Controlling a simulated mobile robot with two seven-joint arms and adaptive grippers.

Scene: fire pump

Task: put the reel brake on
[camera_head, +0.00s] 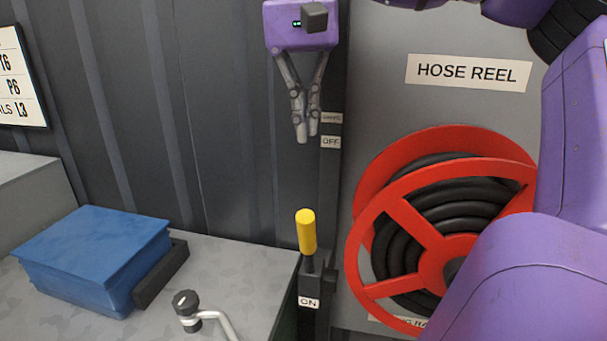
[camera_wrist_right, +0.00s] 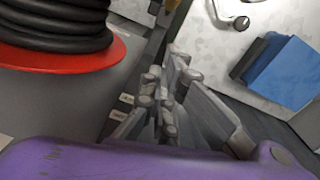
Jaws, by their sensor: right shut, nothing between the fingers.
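The reel brake lever has a yellow grip (camera_head: 306,232) on a dark stem and stands roughly upright beside the hose reel. A white ON label (camera_head: 308,303) is at its foot. An OFF label (camera_head: 330,142) sits higher on the dark post, under another small label that is hard to read. The red hose reel (camera_head: 400,205) with black hose is to the right; it also shows in the right wrist view (camera_wrist_right: 112,52). My right gripper (camera_head: 306,138) is shut and empty, pointing down above the yellow grip and apart from it. My left gripper is not in view.
A blue box (camera_head: 95,255) lies on the grey worktop (camera_head: 235,270) at the left. A crank with a dark knob (camera_head: 186,300) stands at the worktop's front. A HOSE REEL sign (camera_head: 468,72) is on the panel. My arm covers the right side.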

